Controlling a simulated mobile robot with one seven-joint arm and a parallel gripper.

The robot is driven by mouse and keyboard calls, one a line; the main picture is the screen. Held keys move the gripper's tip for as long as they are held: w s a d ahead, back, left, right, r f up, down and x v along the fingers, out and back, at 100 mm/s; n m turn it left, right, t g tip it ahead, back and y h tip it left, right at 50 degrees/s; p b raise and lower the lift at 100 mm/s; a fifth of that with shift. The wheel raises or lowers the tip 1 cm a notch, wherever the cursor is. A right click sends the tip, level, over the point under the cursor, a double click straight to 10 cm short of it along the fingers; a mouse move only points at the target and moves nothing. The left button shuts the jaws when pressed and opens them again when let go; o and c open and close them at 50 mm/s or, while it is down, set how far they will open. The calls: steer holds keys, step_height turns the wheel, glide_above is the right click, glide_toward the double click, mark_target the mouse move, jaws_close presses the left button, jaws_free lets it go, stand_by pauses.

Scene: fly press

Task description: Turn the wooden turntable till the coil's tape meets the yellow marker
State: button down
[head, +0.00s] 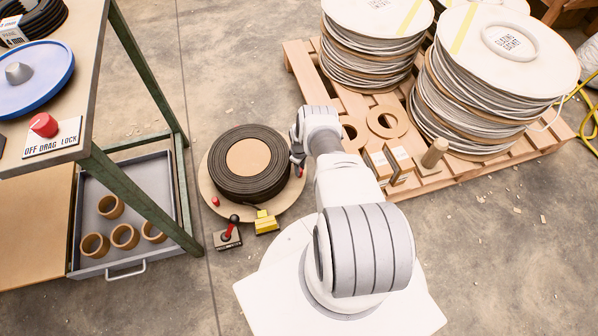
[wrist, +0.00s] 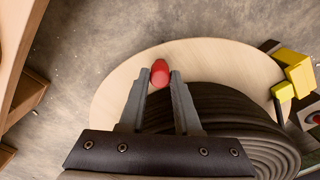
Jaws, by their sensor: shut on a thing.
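The pale wooden turntable (head: 210,184) lies low on the floor and also shows in the wrist view (wrist: 120,90). A black coil (head: 228,172) with a tan centre sits on it; it fills the lower right of the wrist view (wrist: 262,140). My gripper (head: 298,165) is at the turntable's right rim. In the wrist view its fingers (wrist: 160,77) are shut on a red peg (wrist: 160,73) at the rim. The yellow marker (head: 266,222) stands at the near rim, and at the right of the wrist view (wrist: 296,72). I cannot make out the coil's tape.
A second red peg (head: 215,201) stands on the near left rim. A red-handled lever (head: 231,228) stands left of the marker. A pallet (head: 470,172) with stacked coils is at the right. A green-legged bench (head: 140,190) with a grey drawer (head: 150,180) is at the left.

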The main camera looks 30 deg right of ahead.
steer(key=shift+w+d, duration=0.1)
steer(key=shift+d, duration=0.05)
stand_by(0.3)
steer(key=c, duration=0.6)
jaws_free()
step_height(320, 180, up, 18)
steer(key=p, duration=0.8)
steer(key=shift+f, duration=0.25)
